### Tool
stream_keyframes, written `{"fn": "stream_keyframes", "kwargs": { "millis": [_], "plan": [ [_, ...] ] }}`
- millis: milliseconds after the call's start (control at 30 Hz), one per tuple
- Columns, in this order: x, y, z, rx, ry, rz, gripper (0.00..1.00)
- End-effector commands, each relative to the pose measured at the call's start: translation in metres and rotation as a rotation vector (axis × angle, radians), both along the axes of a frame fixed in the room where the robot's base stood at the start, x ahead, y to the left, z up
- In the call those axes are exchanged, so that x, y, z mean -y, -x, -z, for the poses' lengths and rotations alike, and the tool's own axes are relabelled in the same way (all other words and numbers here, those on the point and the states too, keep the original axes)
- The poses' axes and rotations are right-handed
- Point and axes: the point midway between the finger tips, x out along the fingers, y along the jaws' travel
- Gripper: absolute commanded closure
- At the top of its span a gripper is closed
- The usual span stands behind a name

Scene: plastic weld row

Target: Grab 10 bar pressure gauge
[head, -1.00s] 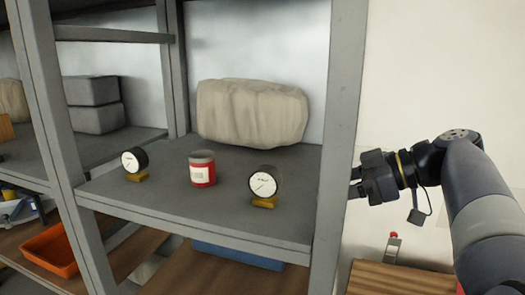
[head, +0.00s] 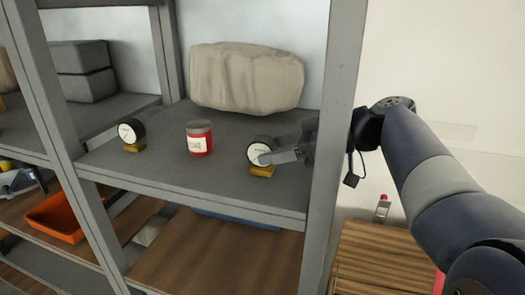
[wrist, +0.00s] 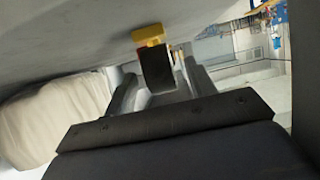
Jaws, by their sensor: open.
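Two round gauges with white dials, black cases and yellow-brown bases stand on the grey shelf (head: 225,190). The left gauge (head: 131,131) is apart from my gripper. My gripper is open. In the wrist view, the right gauge's black case (wrist: 156,72) and yellow base show between the finger ends, upside down. Contact with the fingers cannot be told. The dial markings are too small to read.
A red can with a white label (head: 199,139) stands between the gauges. A large beige wrapped bundle (head: 246,78) lies behind them. The shelf's grey right post (head: 338,130) is close to my arm. An orange tray (head: 64,217) sits lower left.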

Motion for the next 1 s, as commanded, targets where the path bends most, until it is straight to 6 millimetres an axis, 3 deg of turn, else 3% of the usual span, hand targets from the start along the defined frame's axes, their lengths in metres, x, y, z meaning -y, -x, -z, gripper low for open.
{"fn": "stream_keyframes", "kwargs": {
  "millis": [200, 533, 1000],
  "plan": [
    [-0.026, -0.009, 0.01, -0.001, 0.0, -0.003, 0.47],
    [-0.03, -0.011, 0.013, 0.0, 0.001, 0.0, 0.48],
    [-0.03, -0.011, 0.013, 0.0, 0.001, 0.0, 0.87]
  ]
}}
